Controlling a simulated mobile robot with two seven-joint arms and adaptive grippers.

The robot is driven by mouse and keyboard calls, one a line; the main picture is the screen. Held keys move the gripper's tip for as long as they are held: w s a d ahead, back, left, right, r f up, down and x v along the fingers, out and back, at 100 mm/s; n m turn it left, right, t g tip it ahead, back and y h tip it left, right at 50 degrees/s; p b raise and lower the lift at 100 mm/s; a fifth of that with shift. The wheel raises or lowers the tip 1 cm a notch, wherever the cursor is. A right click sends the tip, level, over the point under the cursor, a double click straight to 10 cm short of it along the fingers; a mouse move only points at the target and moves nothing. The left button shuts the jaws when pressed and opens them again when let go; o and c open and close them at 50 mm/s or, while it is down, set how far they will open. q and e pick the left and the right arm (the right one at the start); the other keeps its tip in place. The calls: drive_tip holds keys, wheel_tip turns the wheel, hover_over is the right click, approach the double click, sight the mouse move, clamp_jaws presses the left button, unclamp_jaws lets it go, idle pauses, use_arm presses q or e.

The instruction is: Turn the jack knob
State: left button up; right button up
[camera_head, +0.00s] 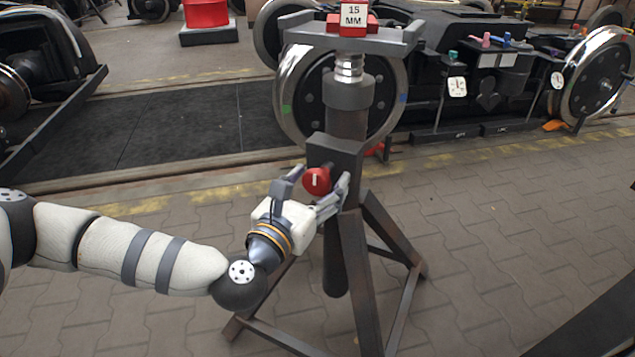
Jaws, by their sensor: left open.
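The jack (348,108) stands upright on a splayed dark steel frame in the middle of the view. Its red knob (316,181), with a white mark on its face, sits on the front of the dark block below the thick column. My left gripper (318,186) is open at the knob. One finger is to the knob's left and the other to its lower right. I cannot tell whether either finger touches the knob. My right gripper is not in view.
A red block labelled "15 MM" (353,17) sits on the jack's top plate (393,39). A wheel (292,95) and dark bogie parts stand behind it. A black mat (180,125) lies at the back left. Paved floor (510,230) at the right is clear.

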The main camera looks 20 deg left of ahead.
use_arm(q)
drive_tip(key=c, duration=1.2)
drive_tip(key=shift+r+m, duration=0.1)
drive_tip(key=shift+m, duration=0.3)
